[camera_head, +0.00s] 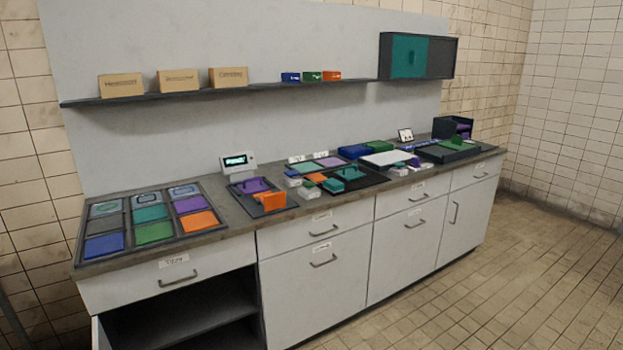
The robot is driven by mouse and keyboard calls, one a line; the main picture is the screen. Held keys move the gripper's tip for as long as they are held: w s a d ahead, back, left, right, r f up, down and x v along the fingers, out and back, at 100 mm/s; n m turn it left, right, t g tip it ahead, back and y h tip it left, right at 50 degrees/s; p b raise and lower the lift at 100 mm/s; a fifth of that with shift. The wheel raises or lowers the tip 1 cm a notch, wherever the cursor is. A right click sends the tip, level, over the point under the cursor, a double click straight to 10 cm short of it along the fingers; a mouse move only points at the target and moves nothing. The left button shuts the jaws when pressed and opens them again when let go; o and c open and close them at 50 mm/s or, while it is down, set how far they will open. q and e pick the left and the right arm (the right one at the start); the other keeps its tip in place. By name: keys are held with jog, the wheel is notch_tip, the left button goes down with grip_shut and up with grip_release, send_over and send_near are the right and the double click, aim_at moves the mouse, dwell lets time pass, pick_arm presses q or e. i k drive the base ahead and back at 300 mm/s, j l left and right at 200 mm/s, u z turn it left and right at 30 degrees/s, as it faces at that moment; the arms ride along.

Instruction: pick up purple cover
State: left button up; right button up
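Several purple pieces lie on the counter, and I cannot tell which one is the purple cover. A purple piece (252,185) with a raised part sits on a dark plate, beside an orange block (270,200). A flat purple panel (194,204) lies in the sectioned tray (112,262) at the left. Another flat purple panel (330,162) lies mid-counter beside a green one. A small purple piece (413,162) lies farther right, and some purple shows inside a dark box (445,127) at the far end. Neither of my grippers is in view.
The counter (240,223) stands against a grey back panel, with drawers and cabinets below. An open compartment (190,305) is at the lower left. A shelf (220,91) holds several boxes. A small display (237,162) stands behind the plate. The tiled floor (480,290) at right is clear.

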aim_at(248, 188)
jog(key=i+l+z, duration=0.2)
jog(key=i, duration=0.2)
jog(key=i+l+z, duration=0.2)
jog(key=i, duration=0.2)
jog(key=i+l+z, duration=0.15)
jog(key=i, duration=0.25)
